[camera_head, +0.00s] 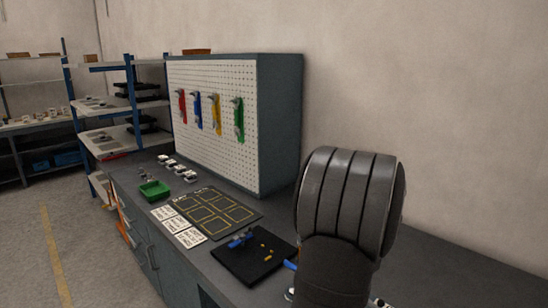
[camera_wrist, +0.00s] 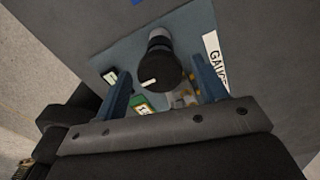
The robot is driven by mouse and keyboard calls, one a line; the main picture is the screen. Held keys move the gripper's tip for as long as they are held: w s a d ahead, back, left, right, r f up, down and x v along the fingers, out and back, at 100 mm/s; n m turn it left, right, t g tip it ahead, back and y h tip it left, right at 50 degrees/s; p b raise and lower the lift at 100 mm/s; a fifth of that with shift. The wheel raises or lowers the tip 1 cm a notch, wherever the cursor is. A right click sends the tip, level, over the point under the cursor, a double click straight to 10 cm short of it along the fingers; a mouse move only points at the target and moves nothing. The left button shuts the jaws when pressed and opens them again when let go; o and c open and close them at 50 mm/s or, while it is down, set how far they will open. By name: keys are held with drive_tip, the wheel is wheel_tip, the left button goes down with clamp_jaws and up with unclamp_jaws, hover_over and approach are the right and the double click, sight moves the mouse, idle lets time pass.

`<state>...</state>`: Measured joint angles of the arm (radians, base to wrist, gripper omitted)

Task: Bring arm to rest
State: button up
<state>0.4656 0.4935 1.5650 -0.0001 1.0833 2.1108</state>
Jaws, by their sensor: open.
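My gripper (camera_wrist: 161,66) shows in the wrist view with its two blue-grey fingers spread apart. A dark cylindrical object (camera_wrist: 160,68) with a white mark on its top stands between and beyond the fingers, over a blue-grey mat (camera_wrist: 125,57). I see no finger contact with it. In the head view a thick dark link of my arm fills the right foreground, and my gripper cannot be made out there.
A small green-edged block (camera_wrist: 141,106) and a white label (camera_wrist: 213,60) lie near the cylinder. The bench holds a black tray (camera_head: 268,281) with a blue tool, a yellow-outlined mat (camera_head: 213,213) and a green bin (camera_head: 154,190). A pegboard cabinet (camera_head: 279,125) stands behind.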

drive_tip(key=m, duration=0.4)
drive_tip(key=shift+m, duration=0.3)
drive_tip(key=o, duration=0.8)
drive_tip(key=shift+c, duration=0.2)
drive_tip(key=s+d+r+n, duration=0.1)
drive_tip(key=s+r+n, duration=0.2)
drive_tip(key=r+n, duration=0.75)
drive_tip(key=s+d+r+n, duration=0.1)
drive_tip(key=s+r+n, duration=0.35)
drive_tip(key=n, duration=1.05)
wheel_tip(320, 180, down, 9)
drive_tip(key=w, duration=0.2)
drive_tip(key=shift+d+r+h, duration=0.2)
drive_tip(key=shift+d+h, duration=0.1)
drive_tip(key=shift+d, duration=0.05)
